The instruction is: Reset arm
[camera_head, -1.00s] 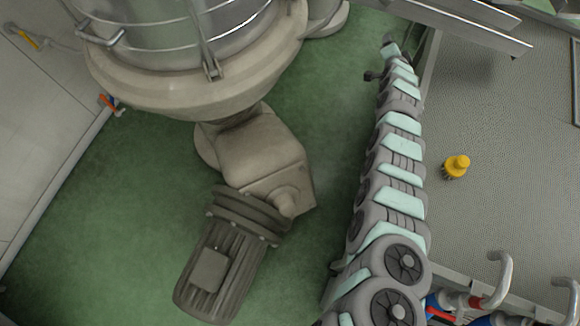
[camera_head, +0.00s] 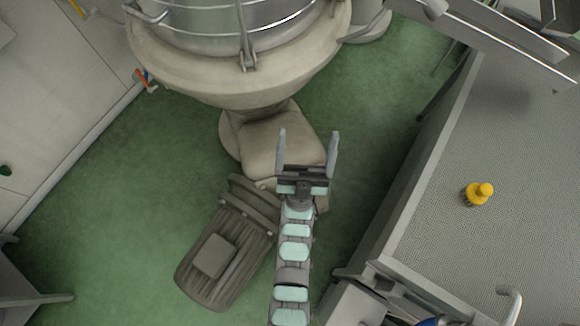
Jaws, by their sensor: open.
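My gripper (camera_head: 308,158) is in the middle of the head view, its two grey fingers parallel and wide apart, pointing up the picture. Nothing is between the fingers. My arm runs straight down from it to the bottom edge. The gripper shows in front of the beige gearbox housing below the large steel vessel (camera_head: 225,40); I cannot tell how far above it the fingers are.
A ribbed motor (camera_head: 225,255) lies left of my arm. A grey perforated worktop (camera_head: 500,150) on the right bears a yellow-topped brush (camera_head: 477,194). Metal rails (camera_head: 500,45) cross the upper right. Open green floor (camera_head: 120,210) shows at left.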

